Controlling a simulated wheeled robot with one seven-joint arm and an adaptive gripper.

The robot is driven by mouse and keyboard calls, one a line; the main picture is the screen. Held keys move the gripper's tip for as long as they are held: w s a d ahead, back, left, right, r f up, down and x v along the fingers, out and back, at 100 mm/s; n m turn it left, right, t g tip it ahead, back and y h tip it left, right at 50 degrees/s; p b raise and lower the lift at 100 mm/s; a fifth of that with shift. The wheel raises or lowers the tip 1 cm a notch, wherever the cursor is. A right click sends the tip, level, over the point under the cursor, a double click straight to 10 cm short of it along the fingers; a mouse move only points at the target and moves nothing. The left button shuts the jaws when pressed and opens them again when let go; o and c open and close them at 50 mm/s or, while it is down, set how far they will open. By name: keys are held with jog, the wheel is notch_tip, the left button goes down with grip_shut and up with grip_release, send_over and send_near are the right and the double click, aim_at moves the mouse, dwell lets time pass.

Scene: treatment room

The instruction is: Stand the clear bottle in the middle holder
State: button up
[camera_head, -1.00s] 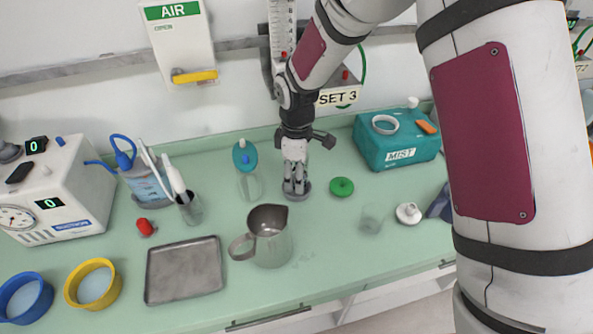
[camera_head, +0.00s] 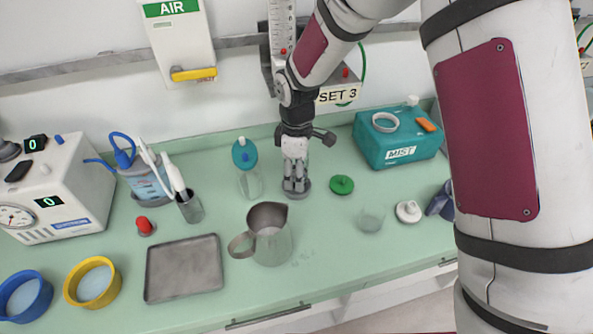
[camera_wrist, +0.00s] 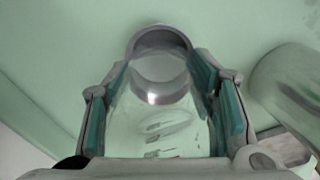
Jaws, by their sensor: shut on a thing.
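My gripper (camera_head: 296,186) points down at the middle of the counter. In the wrist view my gripper (camera_wrist: 162,88) is shut on a clear bottle (camera_wrist: 158,118), with a teal pad along each side of it. The bottle is see-through and hard to make out in the head view. A grey round holder (camera_head: 304,193) sits on the counter under my fingers. In the wrist view the holder's ring (camera_wrist: 160,30) surrounds the bottle's far end. I cannot tell whether the bottle rests on the holder's floor.
A metal jug (camera_head: 270,240) stands close in front of my gripper. A metal tray (camera_head: 184,268) lies front left. A teal MIST box (camera_head: 395,140) stands back right.

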jog(key=shift+f+b, duration=0.45)
jog(key=shift+f, duration=0.6)
dwell(0.9)
jog(key=shift+s+f, duration=0.1)
jog(key=shift+f, duration=0.15)
